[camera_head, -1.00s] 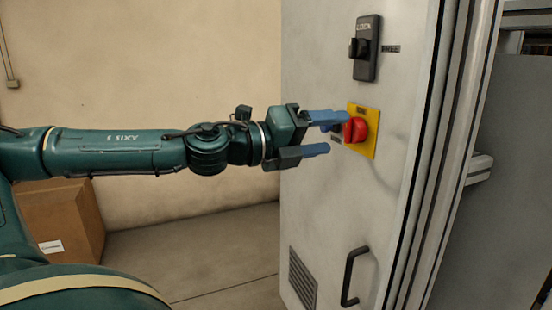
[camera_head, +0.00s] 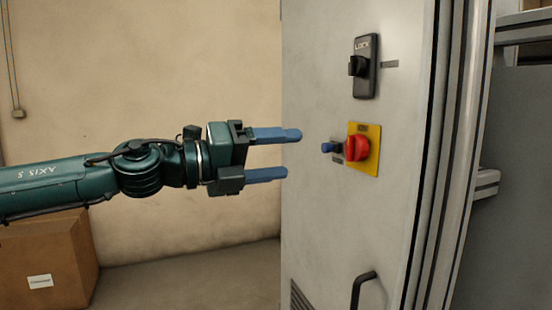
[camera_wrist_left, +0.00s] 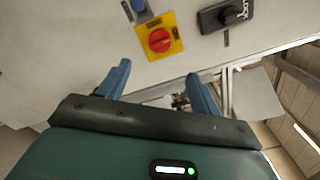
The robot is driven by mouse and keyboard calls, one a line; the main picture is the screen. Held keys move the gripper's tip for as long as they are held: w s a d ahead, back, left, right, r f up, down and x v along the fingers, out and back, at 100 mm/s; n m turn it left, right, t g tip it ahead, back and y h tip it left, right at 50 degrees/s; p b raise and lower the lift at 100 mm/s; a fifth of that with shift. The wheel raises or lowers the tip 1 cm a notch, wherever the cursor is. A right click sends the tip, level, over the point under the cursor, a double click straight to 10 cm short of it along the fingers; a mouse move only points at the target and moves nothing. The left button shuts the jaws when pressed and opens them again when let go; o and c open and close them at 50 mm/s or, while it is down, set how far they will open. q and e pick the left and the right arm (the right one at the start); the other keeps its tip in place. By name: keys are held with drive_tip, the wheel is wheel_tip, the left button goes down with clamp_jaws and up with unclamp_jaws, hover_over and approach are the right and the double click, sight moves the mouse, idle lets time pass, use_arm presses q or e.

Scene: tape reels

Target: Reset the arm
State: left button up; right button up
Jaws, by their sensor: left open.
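My left gripper (camera_head: 288,154) is open and empty, with its two blue fingers apart. It is to the left of the grey cabinet door, clear of the red knob (camera_head: 357,148) on its yellow plate (camera_head: 371,165). A small blue knob (camera_head: 329,147) sits just left of the red one. In the left wrist view, the blue fingers (camera_wrist_left: 158,82) point toward the door, with the red knob (camera_wrist_left: 160,40) beyond them and the blue knob (camera_wrist_left: 138,6) at the top edge. My right gripper is in neither view.
The grey cabinet (camera_head: 315,210) carries a black lock switch (camera_head: 365,66) above the knobs and a black handle (camera_head: 357,288) below. A cardboard box (camera_head: 50,260) stands on the floor at the lower left. The space between my gripper and the beige wall (camera_head: 150,70) looks clear.

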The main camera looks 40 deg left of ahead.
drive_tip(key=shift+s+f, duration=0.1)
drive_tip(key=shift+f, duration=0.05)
